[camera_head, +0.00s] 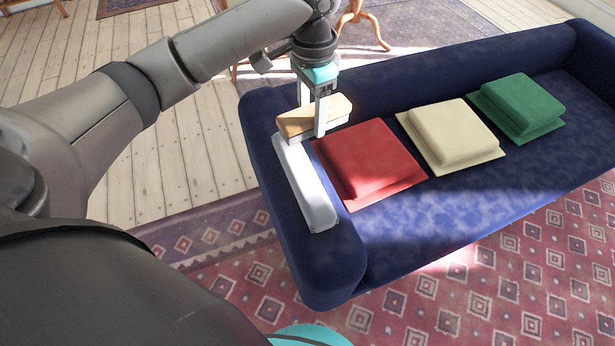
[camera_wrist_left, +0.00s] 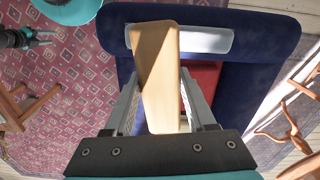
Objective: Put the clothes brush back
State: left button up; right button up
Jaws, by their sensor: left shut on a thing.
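The clothes brush (camera_head: 314,117) has a pale wooden block body. My left gripper (camera_head: 320,128) is shut on it and holds it over the back end of the sofa's left arm. In the left wrist view the brush (camera_wrist_left: 157,75) lies between the two fingers. A light grey-white strip (camera_head: 306,185) lies along the top of that sofa arm; its back end is partly hidden by the brush. I cannot tell whether brush and strip touch. My right gripper (camera_wrist_left: 42,39) shows small at the left edge of the left wrist view, its fingers apart and empty.
The dark blue sofa (camera_head: 470,205) carries a red cushion (camera_head: 368,160), a cream cushion (camera_head: 447,133) and a green cushion (camera_head: 520,104). The red cushion is close beside the strip. Wooden furniture legs (camera_head: 362,22) stand behind the sofa. A patterned rug (camera_head: 520,270) lies in front.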

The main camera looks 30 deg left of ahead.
pick_arm(q)
jog(key=shift+w+a+f+m+p, duration=0.2)
jog(key=shift+a+f+m, duration=0.05)
jog(key=shift+a+m, duration=0.15)
jog(key=shift+w+a+f+m+p, duration=0.2)
jog(key=shift+a+m, duration=0.1)
jog(key=shift+a, duration=0.1)
jog(key=shift+a+f, duration=0.1)
jog(key=shift+f, duration=0.15)
jog(key=b, duration=0.3)
send_over(305, 183)
notch_tip(305, 183, down, 6)
notch_tip(305, 183, down, 8)
jog(key=b, duration=0.3)
jog(key=shift+w+f, duration=0.1)
jog(key=shift+f+b, duration=0.95)
jog(key=shift+f, duration=1)
jog(key=shift+f+b, duration=0.3)
jog(key=shift+f, duration=0.45)
pick_arm(e)
jog(key=w+a+r, duration=0.5)
jog(key=w+r, duration=0.1)
jog(key=w, duration=0.3)
jog(key=shift+a+y, duration=0.2)
jog(key=shift+y, duration=0.1)
jog(key=shift+r, duration=0.1)
pick_arm(q)
jog(key=shift+f, duration=0.15)
jog(key=o, duration=1.3)
